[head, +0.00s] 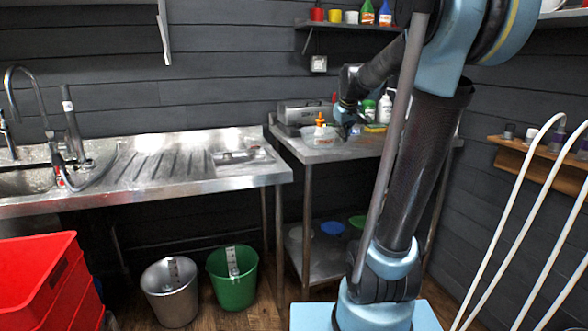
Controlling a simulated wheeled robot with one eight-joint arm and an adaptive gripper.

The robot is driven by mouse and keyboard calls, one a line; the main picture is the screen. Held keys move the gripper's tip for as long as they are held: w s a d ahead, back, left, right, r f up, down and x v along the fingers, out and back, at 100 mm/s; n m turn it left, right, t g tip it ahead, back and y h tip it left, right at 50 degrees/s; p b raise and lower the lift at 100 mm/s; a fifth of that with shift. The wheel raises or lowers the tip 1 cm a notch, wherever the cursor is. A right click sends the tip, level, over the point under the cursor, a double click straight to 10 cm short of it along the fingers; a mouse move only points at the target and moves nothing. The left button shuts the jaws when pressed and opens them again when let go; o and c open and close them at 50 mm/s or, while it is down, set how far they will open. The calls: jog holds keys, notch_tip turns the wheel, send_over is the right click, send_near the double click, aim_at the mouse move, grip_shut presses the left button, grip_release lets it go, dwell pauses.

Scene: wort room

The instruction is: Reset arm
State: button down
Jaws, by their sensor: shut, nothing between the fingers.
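My arm rises from its blue base on the right side of the head view, and its outer links reach left and down over the steel side table (320,157). My gripper (347,126) is small and far off at the end of the arm, low above the back of that table. It is shut, with nothing seen in it. Bottles behind and beside it partly merge with it, so its exact gap to them is hard to tell.
A white container with an orange top (320,133), a white bottle (384,109) and a grey box (302,112) stand on the side table. Left are a steel sink counter (160,178), red crates (40,275), a metal bucket (170,292) and a green bucket (233,278). A shelf (340,25) hangs above.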

jog(key=s+f+m+g, duration=0.1)
jog(key=s+f+m, duration=0.1)
jog(key=s+f, duration=0.5)
jog(key=s+f+m+g, duration=0.2)
jog(key=s+f, duration=0.6)
jog(key=s, duration=0.8)
jog(key=s+f+m+g, duration=0.1)
jog(key=s+f, duration=0.6)
jog(key=s, duration=0.5)
jog(key=shift+s+d+f+m+g, duration=0.25)
jog(key=shift+s+d+m+g, duration=0.05)
jog(key=shift+s+d+m, duration=0.1)
jog(key=shift+w+f, duration=0.2)
jog(key=shift+w, duration=0.3)
dwell(3.6)
